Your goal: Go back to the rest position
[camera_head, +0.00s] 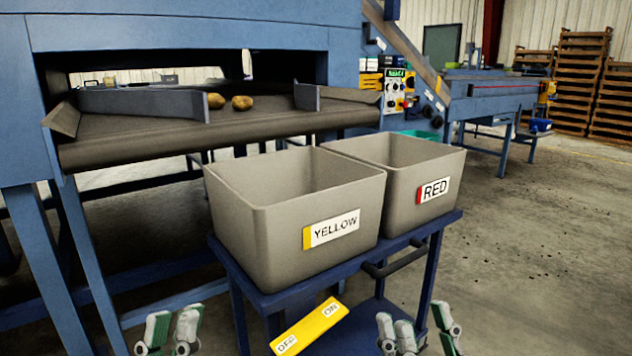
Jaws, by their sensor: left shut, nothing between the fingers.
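My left gripper (171,328) is at the bottom left of the head view, in front of the blue frame. Its fingers point up and are shut, with nothing between them. My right gripper (416,330) is at the bottom, right of centre, in front of the cart. Its green-and-grey fingers point up and stand apart, with nothing seen between them. Both grippers are cut off by the lower picture edge. They appear clear of the bins and belt.
A grey YELLOW bin (290,245) and a grey RED bin (410,205) stand on a blue cart (262,298). A yellow OFF/ON plate (310,327) lies between my grippers. Behind, two potatoes (242,102) rest on the dark belt (140,128). Open floor (545,250) is at right.

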